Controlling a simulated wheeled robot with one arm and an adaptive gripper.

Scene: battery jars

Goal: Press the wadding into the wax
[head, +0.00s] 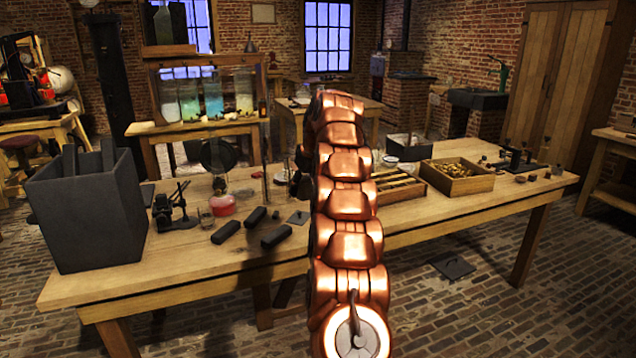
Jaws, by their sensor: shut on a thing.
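My copper arm (345,220) rises through the middle of the head view and covers part of the workbench. A dark part at its left edge, over the bench, looks like the end of my gripper (301,181). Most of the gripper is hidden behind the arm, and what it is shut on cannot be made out. I cannot pick out the wadding or the wax. A small white dish (390,161) stands just right of the arm, with its contents unclear. A thin upright rod (265,180) shows left of the arm.
The wooden bench (110,285) holds a large grey box (90,220), a red-based lamp (222,205), dark blocks (275,236), a slatted tray (400,188) and a crate of brass-coloured pieces (457,180). Bare wood lies along its front edge. Glass jars (212,97) stand behind.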

